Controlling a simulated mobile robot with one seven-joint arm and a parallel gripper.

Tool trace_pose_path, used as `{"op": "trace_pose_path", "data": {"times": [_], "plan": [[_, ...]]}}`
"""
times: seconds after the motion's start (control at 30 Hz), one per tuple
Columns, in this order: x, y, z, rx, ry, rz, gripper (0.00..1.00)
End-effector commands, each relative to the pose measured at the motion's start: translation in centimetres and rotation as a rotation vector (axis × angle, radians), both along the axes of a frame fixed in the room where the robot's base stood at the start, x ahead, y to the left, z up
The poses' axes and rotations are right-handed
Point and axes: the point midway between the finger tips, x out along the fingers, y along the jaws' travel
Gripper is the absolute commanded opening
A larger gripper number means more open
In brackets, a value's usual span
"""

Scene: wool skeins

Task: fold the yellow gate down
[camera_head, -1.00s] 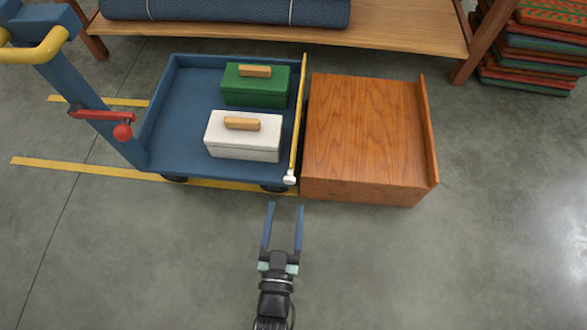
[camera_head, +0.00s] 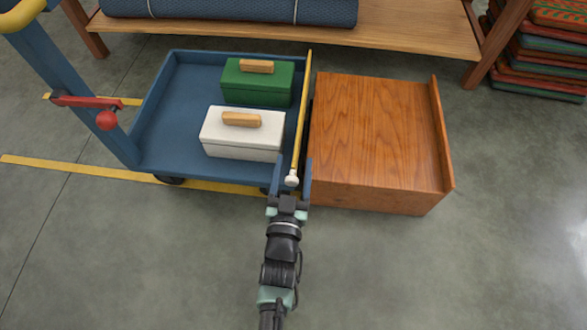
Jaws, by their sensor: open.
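The yellow gate (camera_head: 302,112) stands upright along the right side of the blue cart (camera_head: 172,112), seen nearly edge-on. A white knob (camera_head: 292,180) sits at its near end. My gripper (camera_head: 292,172) is open at that near end, its blue fingers on either side of the knob as seen from above. I cannot tell whether the fingers touch it.
A white box (camera_head: 243,135) and a green box (camera_head: 257,83) stand in the cart. A wooden platform (camera_head: 375,130) with a raised right edge stands just right of the gate. A red lever (camera_head: 85,104) is at the cart's left. The near floor is clear.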

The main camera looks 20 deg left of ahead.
Motion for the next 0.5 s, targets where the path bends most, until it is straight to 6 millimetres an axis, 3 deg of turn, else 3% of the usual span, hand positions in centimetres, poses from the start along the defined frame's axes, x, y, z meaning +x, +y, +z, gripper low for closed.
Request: {"op": "trace_pose_path", "data": {"times": [0.27, 0.5], "plan": [[0.13, 0.06, 0.05, 0.0, 0.001, 0.0, 0.66], [0.1, 0.06, 0.03, 0.0, 0.0, 0.001, 0.22]]}}
